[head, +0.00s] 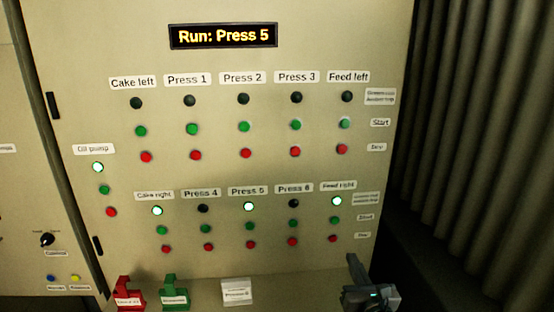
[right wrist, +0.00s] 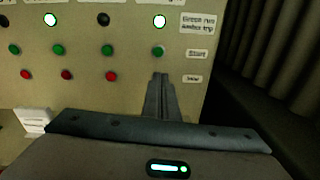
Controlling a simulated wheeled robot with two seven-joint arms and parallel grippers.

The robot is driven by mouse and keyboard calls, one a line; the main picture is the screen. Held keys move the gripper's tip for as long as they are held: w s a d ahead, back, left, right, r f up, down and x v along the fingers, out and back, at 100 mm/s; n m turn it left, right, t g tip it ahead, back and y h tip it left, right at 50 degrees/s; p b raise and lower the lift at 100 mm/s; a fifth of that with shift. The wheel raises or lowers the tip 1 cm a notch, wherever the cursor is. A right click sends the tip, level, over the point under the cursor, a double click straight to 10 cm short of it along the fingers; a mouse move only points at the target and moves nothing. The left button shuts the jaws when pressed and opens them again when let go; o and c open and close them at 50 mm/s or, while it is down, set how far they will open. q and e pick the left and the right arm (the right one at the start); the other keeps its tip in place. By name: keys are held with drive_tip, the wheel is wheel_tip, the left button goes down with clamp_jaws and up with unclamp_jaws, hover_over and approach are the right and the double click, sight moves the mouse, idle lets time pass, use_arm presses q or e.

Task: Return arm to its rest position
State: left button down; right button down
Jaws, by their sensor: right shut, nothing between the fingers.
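My right gripper (head: 353,262) is at the bottom right of the head view, low in front of the control panel (head: 340,55). Its fingers (right wrist: 160,80) are shut with nothing between them, pointing up near the Feed right column in the right wrist view. They appear apart from the buttons, though the exact gap is hard to tell. A display (head: 223,36) reads "Run: Press 5". The lamps of Press 5 (head: 249,206), Cake right (head: 157,211), Feed right (head: 337,201) and Oil pump (head: 98,167) are lit; the other press lamps are dark. My left gripper is not in view.
Below the panel are a red tagged holder (head: 128,295), a green one (head: 175,292) and a white card block (head: 238,291). A selector knob (head: 47,240) is on the left cabinet. A dark corrugated wall (head: 480,100) stands to the right.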

drive_tip(key=s+f+m+g+h, duration=0.2)
drive_tip(key=s+f+m+g, duration=0.5)
drive_tip(key=s+f+m, duration=1)
drive_tip(key=s+a+f+m+g+y, duration=0.15)
drive_tip(key=s+m+g, duration=0.25)
drive_tip(key=s+m, duration=0.65)
drive_tip(key=s+a+f+m+g, duration=0.1)
drive_tip(key=s+f+m+g, duration=0.35)
drive_tip(key=s, duration=1.15)
wheel_tip(320, 180, down, 31)
drive_tip(key=b, duration=0.5)
drive_tip(key=s+d+f+g+b, duration=0.1)
drive_tip(key=s+d+f+b, duration=0.2)
drive_tip(key=s+f, duration=1.5)
wheel_tip(320, 180, down, 3)
drive_tip(key=shift+s+f+m+b, duration=0.15)
drive_tip(key=shift+f+m+b, duration=0.05)
drive_tip(key=shift+m+b, duration=0.1)
